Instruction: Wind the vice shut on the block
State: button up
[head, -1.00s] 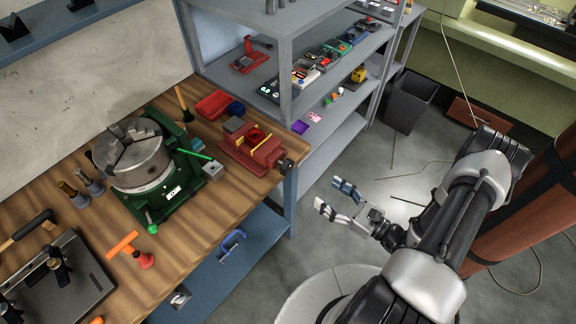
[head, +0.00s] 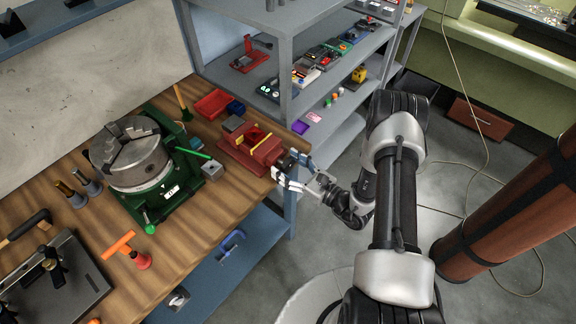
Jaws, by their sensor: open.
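The red vice (head: 264,154) sits at the right end of the wooden bench. Yellow strips show at its jaws, and a small reddish block (head: 253,136) appears to be between them; I cannot tell whether both jaws touch it. The vice's dark crank end (head: 289,160) sticks out past the bench's right edge. My gripper (head: 288,172) is open, with its fingers at this dark end, apparently one on either side. The fingers hide part of it, and I cannot tell whether they touch it.
A green-based lathe chuck (head: 140,165) with a green-tipped lever stands left of the vice. Red and blue bins (head: 213,103) lie behind it. A grey shelf rack (head: 285,65) rises close behind the bench's right end. Open floor lies to the right.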

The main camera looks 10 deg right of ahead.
jog(key=shift+c, duration=0.3)
jog(key=c, duration=1)
jog(key=shift+w+d+m, duration=0.1)
jog(key=shift+m, duration=2.9)
jog(key=shift+f, duration=0.1)
jog(key=o, duration=1.1)
jog(key=shift+c, duration=0.2)
